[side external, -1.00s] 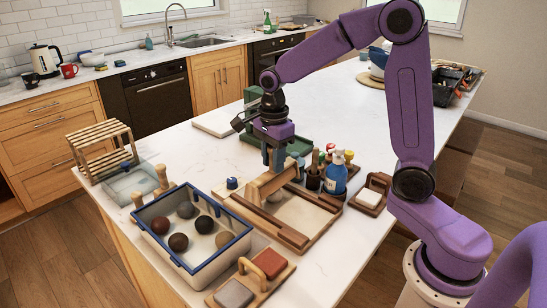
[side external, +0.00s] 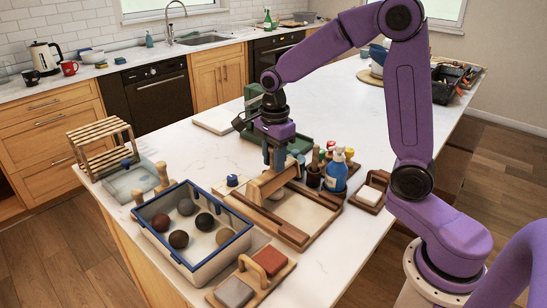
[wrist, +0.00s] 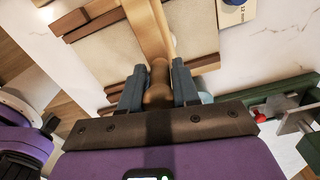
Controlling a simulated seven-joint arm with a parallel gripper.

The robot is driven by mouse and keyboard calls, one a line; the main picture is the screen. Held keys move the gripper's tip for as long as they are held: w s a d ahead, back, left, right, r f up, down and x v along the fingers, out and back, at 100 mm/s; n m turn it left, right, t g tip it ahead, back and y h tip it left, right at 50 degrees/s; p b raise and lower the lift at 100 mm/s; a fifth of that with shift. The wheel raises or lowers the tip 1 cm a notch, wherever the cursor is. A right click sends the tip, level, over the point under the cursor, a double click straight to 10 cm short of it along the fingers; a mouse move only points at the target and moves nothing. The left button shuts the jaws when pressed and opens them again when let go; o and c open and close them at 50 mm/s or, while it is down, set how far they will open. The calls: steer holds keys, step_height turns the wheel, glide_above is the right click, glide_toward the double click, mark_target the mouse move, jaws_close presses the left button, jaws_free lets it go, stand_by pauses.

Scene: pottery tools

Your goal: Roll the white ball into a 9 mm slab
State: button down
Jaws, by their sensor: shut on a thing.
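A wooden rolling pin (side external: 266,187) lies across the brown wooden rails (side external: 262,222) of a board with a pale cloth surface (side external: 305,212). My gripper (side external: 275,163) points down and is shut on the handle at the pin's far end. In the wrist view the fingers (wrist: 158,84) stand on both sides of the handle, and the pin's barrel (wrist: 148,30) reaches away over the pale cloth.
A blue-rimmed bin (side external: 205,262) with several dark, brown and tan balls stands at front left. A blue spray bottle (side external: 336,176) and a tool pot (side external: 314,178) stand close right of the board. A blue knob (wrist: 232,2) sits by a "12 mm" label.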

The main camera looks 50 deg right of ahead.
steer(key=shift+s+r, duration=0.1)
steer(key=shift+s, duration=0.45)
steer(key=shift+w, duration=0.1)
steer(key=shift+w+f, duration=0.2)
steer(key=shift+w, duration=0.35)
